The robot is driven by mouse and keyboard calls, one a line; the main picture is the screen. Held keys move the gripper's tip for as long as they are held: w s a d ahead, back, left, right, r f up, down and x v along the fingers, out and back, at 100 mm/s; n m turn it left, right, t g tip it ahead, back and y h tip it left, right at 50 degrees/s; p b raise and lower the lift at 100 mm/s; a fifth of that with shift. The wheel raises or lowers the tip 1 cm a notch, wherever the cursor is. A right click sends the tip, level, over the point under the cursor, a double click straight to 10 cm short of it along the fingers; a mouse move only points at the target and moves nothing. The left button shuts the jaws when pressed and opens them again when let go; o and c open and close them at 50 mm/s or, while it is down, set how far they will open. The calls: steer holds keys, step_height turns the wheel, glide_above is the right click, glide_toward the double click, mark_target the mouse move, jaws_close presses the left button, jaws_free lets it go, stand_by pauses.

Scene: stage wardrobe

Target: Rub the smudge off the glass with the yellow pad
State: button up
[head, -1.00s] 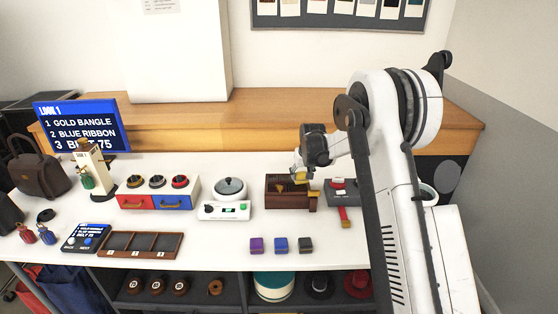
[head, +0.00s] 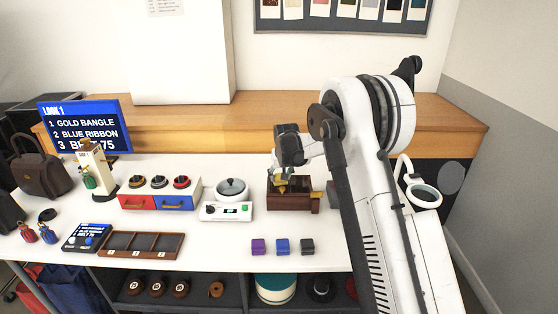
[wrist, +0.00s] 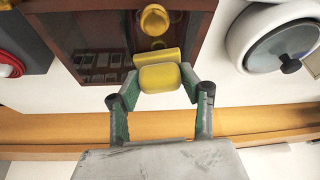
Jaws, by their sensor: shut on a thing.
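My gripper (wrist: 159,92) is shut on the yellow pad (wrist: 160,78), with a finger on each side of it in the wrist view. In the head view my gripper (head: 289,180) is over the dark wooden box (head: 307,202), and a bit of yellow shows there. In the wrist view the glass (wrist: 97,66) in the box's top shows small compartments or reflections. The pad is over the glass edge nearest my gripper. Whether it touches the glass I cannot tell. I cannot make out the smudge clearly; the pad may cover part of it.
A white scale with a round lidded dish (head: 231,190) stands just left of the box. Purple, blue and dark blocks (head: 282,247) lie in front. A brass knob (wrist: 154,19) is on the box. A round mirror (head: 425,196) stands right of my arm.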

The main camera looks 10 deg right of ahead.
steer(key=shift+r+p, duration=1.35)
steer(key=shift+r, duration=2.7)
